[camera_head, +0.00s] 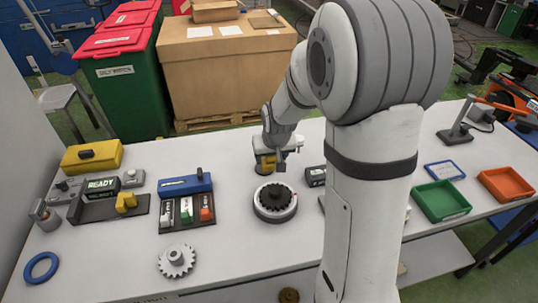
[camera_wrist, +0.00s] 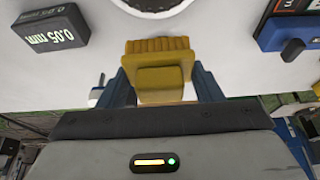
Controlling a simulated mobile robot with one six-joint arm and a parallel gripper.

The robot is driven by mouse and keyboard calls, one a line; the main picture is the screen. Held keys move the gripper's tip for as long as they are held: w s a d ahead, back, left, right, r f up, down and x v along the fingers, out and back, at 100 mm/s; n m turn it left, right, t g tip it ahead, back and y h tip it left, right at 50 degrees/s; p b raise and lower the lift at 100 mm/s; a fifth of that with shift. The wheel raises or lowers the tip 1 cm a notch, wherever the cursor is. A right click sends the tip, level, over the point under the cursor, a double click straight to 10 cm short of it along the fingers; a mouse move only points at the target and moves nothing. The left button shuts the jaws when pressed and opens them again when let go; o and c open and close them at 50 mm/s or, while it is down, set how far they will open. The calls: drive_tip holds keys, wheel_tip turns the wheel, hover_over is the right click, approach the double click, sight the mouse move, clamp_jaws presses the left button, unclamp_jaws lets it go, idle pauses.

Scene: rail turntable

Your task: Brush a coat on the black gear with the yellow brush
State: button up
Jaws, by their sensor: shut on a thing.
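The black gear (camera_head: 274,197) lies flat on a round grey turntable (camera_head: 275,215) in the middle of the bench. My gripper (camera_head: 272,153) is behind the turntable, low over the bench. It is shut on the yellow brush (camera_head: 265,164). In the wrist view the brush (camera_wrist: 160,80) sits between the two blue-grey fingers of my gripper (camera_wrist: 165,88), its ribbed yellow end pointing away from the palm. The brush is apart from the gear.
A small dark gauge (camera_wrist: 48,30) reading 0.05 mm stands near the turntable. A blue-lidded case (camera_head: 186,185) and a grey gear (camera_head: 176,261) are to the left. A green tray (camera_head: 441,201) and an orange tray (camera_head: 506,184) are to the right. My arm hides part of the bench.

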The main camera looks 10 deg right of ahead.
sight(271, 183)
drive_tip(key=shift+f+b, duration=0.1)
drive_tip(key=shift+b, duration=0.2)
drive_tip(key=shift+s+f, duration=0.1)
drive_tip(key=shift+f, duration=0.15)
wheel_tip(271, 183, down, 5)
drive_tip(key=b, duration=0.5)
drive_tip(key=shift+f+b, duration=0.45)
drive_tip(key=shift+f, duration=0.2)
idle(0.4)
drive_tip(key=shift+s, duration=0.2)
drive_tip(key=shift+s, duration=0.3)
drive_tip(key=shift+w, duration=0.3)
drive_tip(key=shift+w+b, duration=0.2)
drive_tip(key=shift+b, duration=0.1)
drive_tip(key=shift+s, duration=0.3)
idle(0.4)
